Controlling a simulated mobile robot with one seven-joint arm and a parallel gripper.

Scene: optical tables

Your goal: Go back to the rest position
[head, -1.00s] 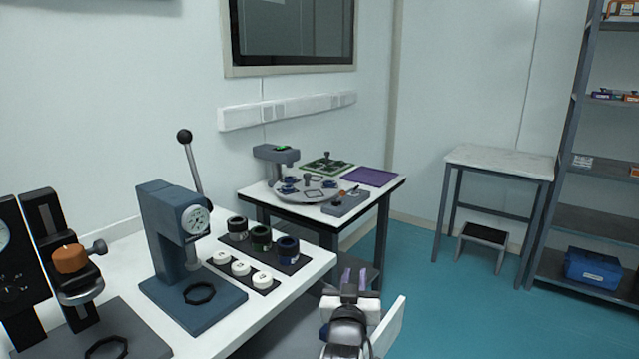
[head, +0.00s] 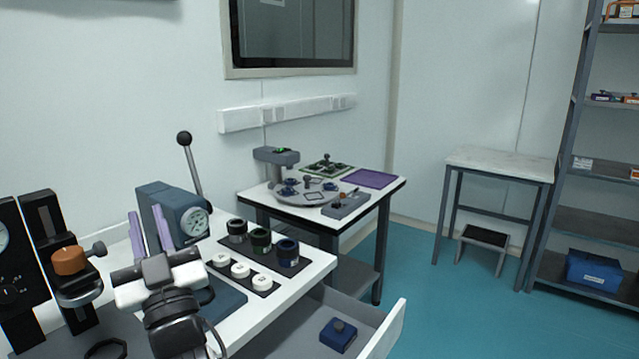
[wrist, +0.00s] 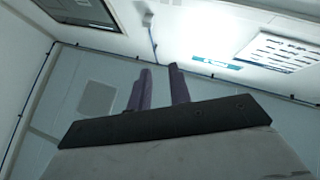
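My gripper (head: 148,214) is on the left in the head view, above the near table and in front of the blue-grey lever press (head: 160,205). Its two purple fingers point up and stand apart, with nothing between them. In the wrist view, the fingers (wrist: 159,70) are also apart and empty, against the ceiling and upper walls. My gripper and wrist hide part of the press and its base.
The near table's drawer (head: 396,325) is open, with a dark blue knobbed block (head: 338,335) inside. Dark jars (head: 261,240) and white discs (head: 240,270) stand right of the press. An orange-knobbed instrument (head: 70,260) is at left.

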